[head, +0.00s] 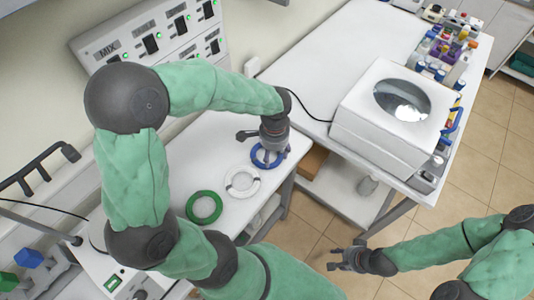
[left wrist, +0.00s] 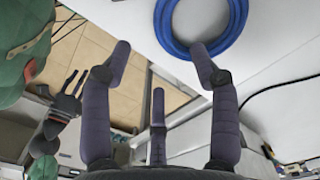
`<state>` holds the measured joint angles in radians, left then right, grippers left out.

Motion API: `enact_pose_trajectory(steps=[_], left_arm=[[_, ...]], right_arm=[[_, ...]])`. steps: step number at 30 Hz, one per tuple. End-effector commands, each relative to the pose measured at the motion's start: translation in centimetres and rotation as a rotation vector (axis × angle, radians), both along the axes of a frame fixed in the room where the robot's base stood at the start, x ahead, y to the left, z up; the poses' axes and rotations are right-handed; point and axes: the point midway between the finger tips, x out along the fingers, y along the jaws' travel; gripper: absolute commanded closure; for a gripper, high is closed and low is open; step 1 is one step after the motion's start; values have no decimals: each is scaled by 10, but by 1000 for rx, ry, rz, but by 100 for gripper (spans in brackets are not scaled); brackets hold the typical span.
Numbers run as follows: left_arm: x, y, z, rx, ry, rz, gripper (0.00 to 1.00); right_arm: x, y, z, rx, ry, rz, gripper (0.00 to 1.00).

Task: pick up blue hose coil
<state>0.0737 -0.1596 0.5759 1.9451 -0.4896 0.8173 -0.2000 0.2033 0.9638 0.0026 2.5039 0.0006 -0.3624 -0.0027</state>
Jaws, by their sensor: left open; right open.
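The blue hose coil (head: 267,156) lies flat on the white table near its right end in the head view. My left gripper (head: 268,150) is right above it, fingers pointing down, and partly hides it. In the left wrist view the blue coil (left wrist: 236,30) is at the top, cut off by the frame edge. There one finger of my left gripper (left wrist: 160,75) overlaps the coil's lower rim, while the other fingers are clear of it. The fingers are spread open and nothing is held. My right gripper (head: 345,258) is open and empty over the floor.
A white coil (head: 242,181) and a green coil (head: 204,207) lie in a row on the table, left of the blue one. A white machine with a round window (head: 385,125) stands on the table to the right. A black cable (head: 312,113) lies behind my left gripper.

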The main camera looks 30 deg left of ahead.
Motion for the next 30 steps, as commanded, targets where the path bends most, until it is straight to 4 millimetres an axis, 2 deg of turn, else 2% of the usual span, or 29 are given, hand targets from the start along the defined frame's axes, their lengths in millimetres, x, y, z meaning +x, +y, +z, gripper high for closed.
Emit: enact_pose_trajectory(steps=[3, 11, 19, 27, 28, 30], left_arm=[[0, 0, -14, 0, 1, -1, 39], [1, -1, -27, -1, 0, 1, 39], [4, -4, -64, -2, 0, 2, 39], [5, -4, -68, -2, -1, 1, 39], [5, -4, -68, -2, -2, 1, 42], [5, -4, -68, -2, -1, 1, 62]], right_arm=[[0, 0, -4, 0, -1, 1, 60], [1, 0, -8, 0, -1, 1, 60], [0, 0, -21, 0, -1, 1, 60], [0, 0, -21, 0, -1, 1, 60], [0, 0, -21, 0, -1, 1, 60], [0, 0, -21, 0, -1, 1, 60]])
